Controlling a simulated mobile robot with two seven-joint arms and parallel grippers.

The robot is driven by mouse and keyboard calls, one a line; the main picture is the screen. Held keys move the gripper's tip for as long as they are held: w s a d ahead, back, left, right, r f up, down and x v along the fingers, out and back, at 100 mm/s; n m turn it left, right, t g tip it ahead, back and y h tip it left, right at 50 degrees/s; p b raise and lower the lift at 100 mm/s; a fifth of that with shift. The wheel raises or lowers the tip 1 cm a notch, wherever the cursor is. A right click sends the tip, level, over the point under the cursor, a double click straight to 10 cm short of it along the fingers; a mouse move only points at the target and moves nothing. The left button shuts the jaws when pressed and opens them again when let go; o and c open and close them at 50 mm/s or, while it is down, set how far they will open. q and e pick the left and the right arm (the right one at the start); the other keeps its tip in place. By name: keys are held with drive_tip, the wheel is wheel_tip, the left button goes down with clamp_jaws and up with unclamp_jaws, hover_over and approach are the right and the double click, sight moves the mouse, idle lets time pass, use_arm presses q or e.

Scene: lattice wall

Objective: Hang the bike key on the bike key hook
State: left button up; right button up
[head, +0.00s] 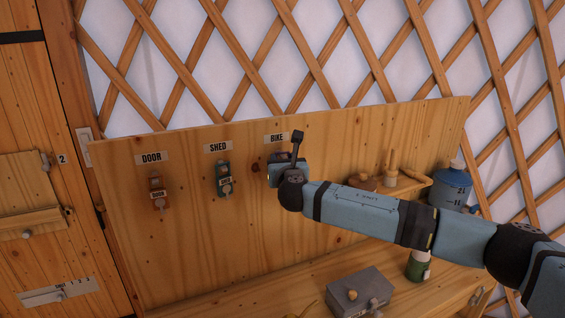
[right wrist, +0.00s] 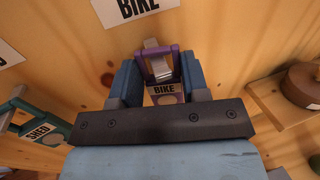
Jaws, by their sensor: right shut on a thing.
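The bike key (right wrist: 163,91), a purple-framed tag with a pale label reading BIKE, shows between the fingers of my right gripper (right wrist: 158,80) in the right wrist view. My right gripper is shut on it. It is close to the wooden board, just below the BIKE label (right wrist: 135,10). A pale metal piece (right wrist: 151,44) shows at the top of the tag; I cannot tell if it sits on the hook. In the head view my right gripper (head: 284,160) covers the place under the BIKE label (head: 277,139), hiding hook and key. My left gripper is not in view.
The door key (head: 157,190) and green shed key (head: 224,180) hang to the left on the board (head: 190,240). A small shelf (head: 400,184) and blue canister (head: 450,188) are at the right. A grey box (head: 346,294) and green can (head: 418,266) stand below.

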drive_tip(key=o, duration=1)
drive_tip(key=shift+s, duration=0.1)
drive_tip(key=s+d+b, duration=0.2)
drive_tip(key=s, duration=1.1)
drive_tip(key=s+a+f+m+g+y, duration=0.1)
drive_tip(key=s+f+m+g, duration=0.1)
drive_tip(key=s+f+m, duration=0.45)
drive_tip(key=s+f+m+g+y+p, duration=0.1)
drive_tip(key=s+f+m+g+y, duration=0.2)
drive_tip(key=f, duration=0.6)
drive_tip(key=s+a+f+m+g, duration=0.1)
drive_tip(key=s+f+m, duration=0.3)
drive_tip(key=f+m, duration=0.35)
drive_tip(key=s+d+f+m+h, duration=0.1)
drive_tip(key=s+d+f+m, duration=0.7)
drive_tip(key=s, duration=0.3)
drive_tip(key=s+d+f+m+h+p, duration=0.1)
drive_tip(key=s+d+f+m+h, duration=0.1)
drive_tip(key=s+d+f+m, duration=0.7)
drive_tip(key=s+f, duration=0.1)
drive_tip(key=s, duration=0.2)
drive_tip(key=shift+d+f+g+p, duration=0.2)
drive_tip(key=shift+g+p, duration=0.1)
drive_tip(key=shift+g, duration=0.1)
